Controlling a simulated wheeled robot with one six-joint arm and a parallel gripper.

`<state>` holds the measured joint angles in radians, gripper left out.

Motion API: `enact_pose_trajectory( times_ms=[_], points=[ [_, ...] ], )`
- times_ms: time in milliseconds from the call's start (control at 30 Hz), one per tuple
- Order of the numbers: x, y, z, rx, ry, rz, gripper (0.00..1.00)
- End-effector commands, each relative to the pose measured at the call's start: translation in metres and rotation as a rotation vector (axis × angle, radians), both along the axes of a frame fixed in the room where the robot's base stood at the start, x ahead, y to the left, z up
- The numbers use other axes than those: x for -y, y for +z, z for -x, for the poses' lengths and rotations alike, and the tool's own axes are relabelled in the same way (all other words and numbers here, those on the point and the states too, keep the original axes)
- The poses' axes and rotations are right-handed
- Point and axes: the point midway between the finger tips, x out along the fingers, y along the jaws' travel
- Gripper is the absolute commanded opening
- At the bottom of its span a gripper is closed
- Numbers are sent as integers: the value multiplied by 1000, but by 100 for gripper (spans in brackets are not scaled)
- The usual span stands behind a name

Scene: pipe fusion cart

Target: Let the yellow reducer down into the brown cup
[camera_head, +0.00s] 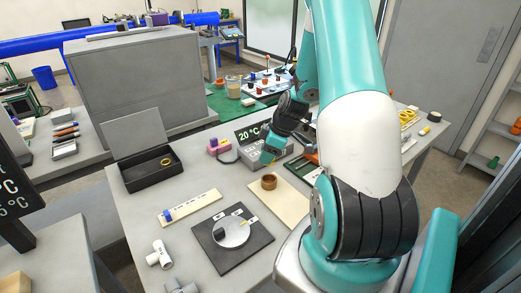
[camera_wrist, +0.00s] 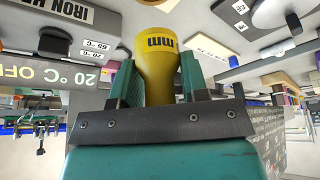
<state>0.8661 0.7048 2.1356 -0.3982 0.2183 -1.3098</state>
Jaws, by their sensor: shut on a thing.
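The yellow reducer (camera_wrist: 158,62) is between the two green fingers of my gripper (camera_wrist: 156,75) in the wrist view. Its wider end with black marks points away from the palm, and the fingers are shut on its narrower part. In the head view my gripper (camera_head: 267,158) is over the bench, just above and near the brown cup (camera_head: 268,183); the reducer cannot be made out there. The brown cup stands upright on a cream board, its round opening facing up. The cup cannot be made out in the wrist view.
A grey heater unit with a 20 °C display (camera_head: 249,133) stands behind the cup. A black open box (camera_head: 146,175) holding a small ring is at left. A black plate with a silver disc (camera_head: 231,232) lies in front. White pipe fittings (camera_head: 159,254) lie at the front left.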

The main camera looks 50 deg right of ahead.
Motion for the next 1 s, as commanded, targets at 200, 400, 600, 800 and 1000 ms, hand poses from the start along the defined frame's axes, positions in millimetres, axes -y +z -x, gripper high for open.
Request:
enact_pose_trajectory(
  times_ms=[200,400,600,800,1000],
  points=[
    [1,0,0,0,-1,0,18],
    [1,-3,1,1,1,-2,18],
    [0,-16,0,2,2,-1,18],
    [-1,-33,0,2,3,-1,18],
    [-1,-49,0,1,4,-2,18]
  ],
)
